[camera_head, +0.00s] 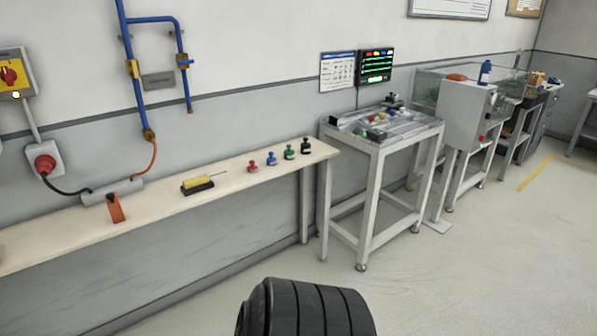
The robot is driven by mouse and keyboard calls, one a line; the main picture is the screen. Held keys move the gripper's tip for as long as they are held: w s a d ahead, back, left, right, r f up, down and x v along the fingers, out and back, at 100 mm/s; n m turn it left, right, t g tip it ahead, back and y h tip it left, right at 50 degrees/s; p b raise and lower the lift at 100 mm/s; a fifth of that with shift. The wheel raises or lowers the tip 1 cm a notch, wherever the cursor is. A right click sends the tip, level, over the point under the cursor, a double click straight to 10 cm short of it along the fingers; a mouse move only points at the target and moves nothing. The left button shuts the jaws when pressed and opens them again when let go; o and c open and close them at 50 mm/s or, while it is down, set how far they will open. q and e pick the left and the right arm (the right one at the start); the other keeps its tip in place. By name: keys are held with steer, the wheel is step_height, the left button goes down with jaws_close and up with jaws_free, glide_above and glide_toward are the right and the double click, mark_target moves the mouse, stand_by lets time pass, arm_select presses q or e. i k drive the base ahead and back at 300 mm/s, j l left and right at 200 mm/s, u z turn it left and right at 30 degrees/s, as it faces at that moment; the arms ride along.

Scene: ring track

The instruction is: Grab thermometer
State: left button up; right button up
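A yellow handheld tool with a thin probe, which looks like the thermometer (194,181), lies on a black holder (199,189) on the long narrow shelf. Its probe points to the right. It is small in the view, so its details are hard to tell. Neither of my grippers shows in the head view, and nothing of mine touches the tool.
The pale shelf (60,235) runs along the wall. It carries an orange tool (115,208) and several small coloured knobbed pieces (271,159). A grey table (375,165) with a fixture stands right of it. The floor (450,270) in front is clear.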

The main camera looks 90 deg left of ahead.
mark_target(192, 182)
steer(key=u, duration=3.45)
steer(key=i+j+z, duration=0.1)
steer(key=i, duration=0.35)
steer(key=i+j+z, duration=0.1)
steer(key=i, duration=0.4)
